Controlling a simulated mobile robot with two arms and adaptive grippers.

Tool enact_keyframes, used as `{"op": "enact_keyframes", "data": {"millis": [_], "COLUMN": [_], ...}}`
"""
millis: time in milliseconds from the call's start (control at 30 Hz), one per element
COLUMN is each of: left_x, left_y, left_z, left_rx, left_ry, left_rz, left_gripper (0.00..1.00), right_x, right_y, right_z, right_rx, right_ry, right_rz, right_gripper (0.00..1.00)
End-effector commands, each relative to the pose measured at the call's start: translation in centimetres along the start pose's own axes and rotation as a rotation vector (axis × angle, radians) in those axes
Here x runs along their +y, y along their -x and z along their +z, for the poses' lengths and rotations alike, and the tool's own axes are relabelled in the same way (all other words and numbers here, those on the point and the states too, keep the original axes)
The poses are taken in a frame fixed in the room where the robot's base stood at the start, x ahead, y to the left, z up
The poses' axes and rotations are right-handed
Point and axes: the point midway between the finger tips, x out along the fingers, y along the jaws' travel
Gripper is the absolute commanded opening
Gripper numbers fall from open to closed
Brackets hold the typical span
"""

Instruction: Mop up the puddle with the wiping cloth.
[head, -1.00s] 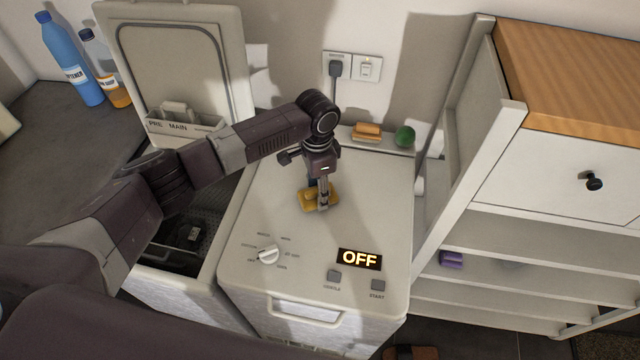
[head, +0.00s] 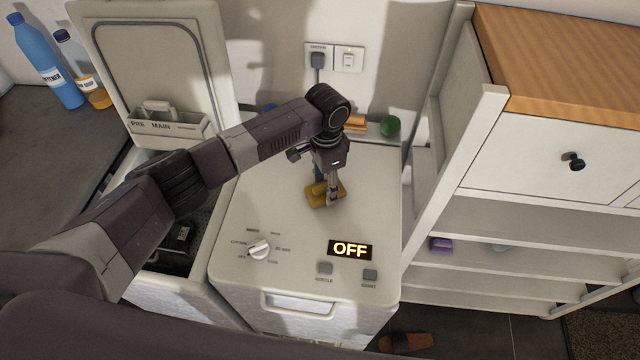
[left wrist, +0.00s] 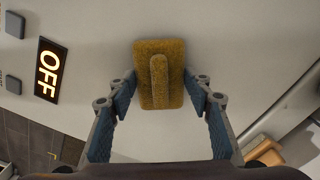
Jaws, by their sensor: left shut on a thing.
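The wiping cloth (head: 322,194) is a mustard-yellow pad with a raised ridge. It is on or just above the pale top of the right-hand toploader (head: 290,205); contact is hard to judge. My left gripper (head: 330,197) points down at it and is shut on it. In the left wrist view the cloth (left wrist: 160,75) lies between the blue-padded fingers of this gripper (left wrist: 160,88). I cannot make out the puddle in either view; the arm, gripper and shadows cover part of the top. My right gripper is not in view.
The left toploader's lid (head: 150,60) stands open, with its drum exposed. A dial (head: 258,249), an OFF display (head: 350,249) and buttons sit at the top's front. A green ball (head: 390,126) and an orange block (head: 355,122) lie behind. A shelf unit (head: 530,225) stands right.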

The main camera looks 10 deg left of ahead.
Motion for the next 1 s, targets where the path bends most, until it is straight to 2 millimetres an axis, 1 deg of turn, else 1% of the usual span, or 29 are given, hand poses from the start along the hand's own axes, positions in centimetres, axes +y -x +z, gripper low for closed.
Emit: {"op": "enact_keyframes", "data": {"millis": [233,700,833,1000], "left_x": [-0.3,-4.0,-4.8,-5.1], "left_y": [-0.1,-0.3,-0.2,0.0], "left_z": [0.0,-0.1,-0.1,0.0], "left_rx": [0.0,0.001,0.0,0.0], "left_ry": [0.001,0.003,0.002,0.001], "left_rz": [0.0,-0.002,-0.001,0.0], "left_gripper": [0.27,0.27,0.27,0.27], "right_x": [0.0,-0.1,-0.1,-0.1], "right_y": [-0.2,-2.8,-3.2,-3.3], "right_z": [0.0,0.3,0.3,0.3], "right_rx": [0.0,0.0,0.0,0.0], "right_ry": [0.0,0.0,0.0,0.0], "right_rz": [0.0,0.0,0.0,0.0], "right_gripper": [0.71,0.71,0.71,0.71]}}
